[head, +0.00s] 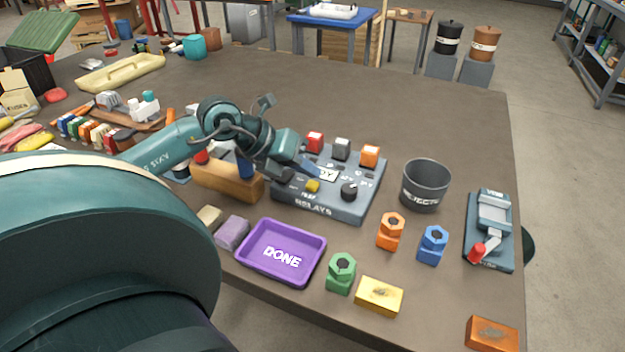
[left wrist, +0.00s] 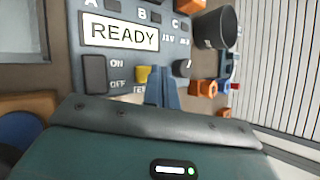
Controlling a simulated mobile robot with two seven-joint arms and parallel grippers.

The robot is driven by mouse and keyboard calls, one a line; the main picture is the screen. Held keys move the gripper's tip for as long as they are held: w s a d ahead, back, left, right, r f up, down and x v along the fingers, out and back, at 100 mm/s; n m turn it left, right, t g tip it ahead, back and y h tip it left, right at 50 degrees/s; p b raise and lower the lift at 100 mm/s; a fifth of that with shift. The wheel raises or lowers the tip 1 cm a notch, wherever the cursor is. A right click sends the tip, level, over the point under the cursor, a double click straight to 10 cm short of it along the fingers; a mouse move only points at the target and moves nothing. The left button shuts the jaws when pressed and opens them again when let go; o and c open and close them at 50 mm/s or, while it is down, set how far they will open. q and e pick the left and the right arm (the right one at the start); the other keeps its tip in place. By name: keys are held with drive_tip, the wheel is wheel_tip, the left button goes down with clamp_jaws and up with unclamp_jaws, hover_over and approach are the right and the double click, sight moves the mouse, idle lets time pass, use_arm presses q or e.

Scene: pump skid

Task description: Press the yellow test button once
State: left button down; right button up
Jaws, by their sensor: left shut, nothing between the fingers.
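The yellow test button (head: 313,186) sits on the front part of the grey RELAYS box (head: 318,208). In the left wrist view the yellow button (left wrist: 142,74) shows just left of my fingertips, with its label partly hidden. My left gripper (head: 311,171) reaches over the box from the left, its blue fingers shut and empty. In the left wrist view the fingers (left wrist: 161,76) point at the panel beside the button. I cannot tell whether they touch anything. The display (left wrist: 120,36) reads READY. My right gripper is not in view.
A black knob (head: 349,191) is right of the button, and an ON/OFF rocker (left wrist: 95,74) is left of it. Red (head: 314,141), grey (head: 341,148) and orange (head: 370,156) blocks stand along the box's back. A REJECTS bin (head: 426,185) and purple DONE tray (head: 281,252) are nearby.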

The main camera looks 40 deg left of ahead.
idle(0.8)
use_arm(q)
drive_tip(key=shift+f, duration=0.1)
drive_tip(key=shift+f+b, duration=0.35)
drive_tip(key=shift+f, duration=0.05)
idle(0.4)
